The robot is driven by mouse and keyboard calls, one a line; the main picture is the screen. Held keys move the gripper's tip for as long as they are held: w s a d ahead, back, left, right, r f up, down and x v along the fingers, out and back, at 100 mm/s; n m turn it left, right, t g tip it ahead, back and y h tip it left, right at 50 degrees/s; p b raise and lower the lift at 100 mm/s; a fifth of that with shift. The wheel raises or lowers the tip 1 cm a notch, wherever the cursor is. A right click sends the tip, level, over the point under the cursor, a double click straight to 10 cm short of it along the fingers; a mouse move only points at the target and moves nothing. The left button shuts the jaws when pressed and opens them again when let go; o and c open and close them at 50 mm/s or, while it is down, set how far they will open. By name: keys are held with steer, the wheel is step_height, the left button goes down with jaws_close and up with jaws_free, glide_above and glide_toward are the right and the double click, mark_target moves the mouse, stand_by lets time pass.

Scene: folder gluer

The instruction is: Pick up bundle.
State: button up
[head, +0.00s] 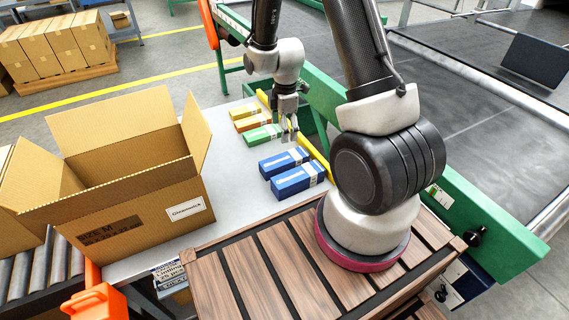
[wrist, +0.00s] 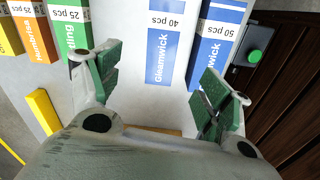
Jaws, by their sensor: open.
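Several small flat cartons lie in a row on a grey table (head: 232,215). They are a yellow one (head: 243,111), an orange one (head: 252,122), a green one (head: 262,136) and two blue ones (head: 284,162) (head: 298,181). My gripper (head: 291,133) is open and empty above the row, pointing down. In the wrist view, the blue carton marked Gleamwick, 40 pcs (wrist: 163,42) shows between my fingers (wrist: 150,75), apart from them. The other blue carton, 50 pcs (wrist: 215,40), is behind the right finger. The green carton (wrist: 72,35) is left. Which carton is the bundle cannot be told.
A large open cardboard box (head: 130,200) stands left of the row. A yellow strip (head: 314,157) edges the table beside the cartons. A green machine rail (head: 455,220) and dark conveyor belt (head: 470,110) lie right. A green button (wrist: 254,56) shows in the wrist view.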

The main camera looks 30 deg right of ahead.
mark_target(285, 158)
step_height(285, 158, down, 14)
steer(key=shift+w+d+f+n, duration=0.1)
steer(key=shift+f+n, duration=0.1)
steer(key=shift+n, duration=0.9)
steer(key=c, duration=1.3)
